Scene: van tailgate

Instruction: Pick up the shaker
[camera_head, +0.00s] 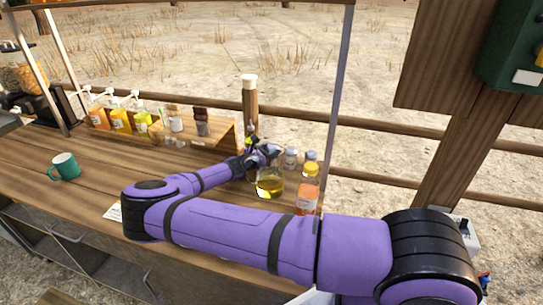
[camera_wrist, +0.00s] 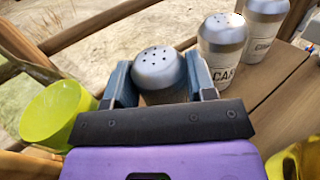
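A shaker with a silver, perforated domed lid (camera_wrist: 158,67) is between the two fingers of my gripper (camera_wrist: 160,84) in the wrist view. The fingers flank it closely on both sides; whether they press on it is unclear. Its lower body is hidden behind the gripper's dark palm. Two more silver-topped shakers with labels stand to its right, a nearer one (camera_wrist: 222,50) and a farther one (camera_wrist: 263,28). In the head view my gripper (camera_head: 266,150) is at the counter's far right, left of the two visible shakers (camera_head: 290,157) (camera_head: 311,158).
A yellow-green cup (camera_wrist: 52,112) is left of my gripper. A wooden rack (camera_head: 215,142) holds jars; a green mug (camera_head: 65,167) stands far left. The left-middle counter is clear.

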